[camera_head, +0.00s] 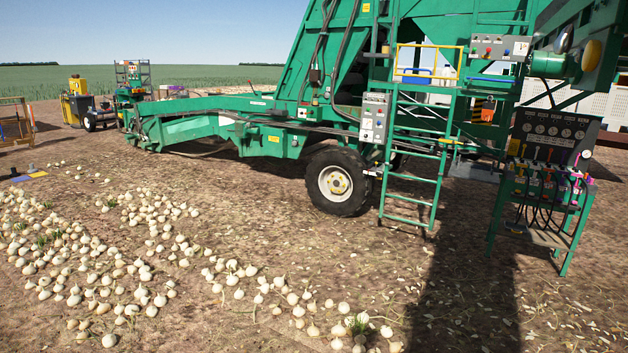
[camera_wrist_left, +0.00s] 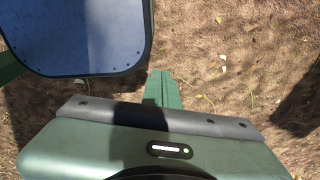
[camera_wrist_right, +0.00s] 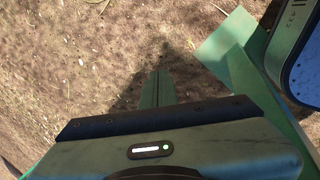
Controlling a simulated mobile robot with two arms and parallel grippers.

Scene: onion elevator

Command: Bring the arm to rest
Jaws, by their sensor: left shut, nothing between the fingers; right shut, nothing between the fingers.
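My left gripper (camera_wrist_left: 163,90) shows in the left wrist view, its green fingers together with nothing between them, pointing at bare soil. My right gripper (camera_wrist_right: 158,90) shows in the right wrist view, also shut and empty above bare soil. Neither arm shows in the head view. Dark-edged parts, probably of my own body, stand at the upper left of the left wrist view and the upper right of the right wrist view.
A large green onion elevator (camera_head: 270,115) with a wheel (camera_head: 336,182), a ladder (camera_head: 411,160) and a control box (camera_head: 374,118) stands ahead. A valve stand (camera_head: 545,185) is at the right. Many onions (camera_head: 90,270) lie at the left. The centre-right soil is mostly clear.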

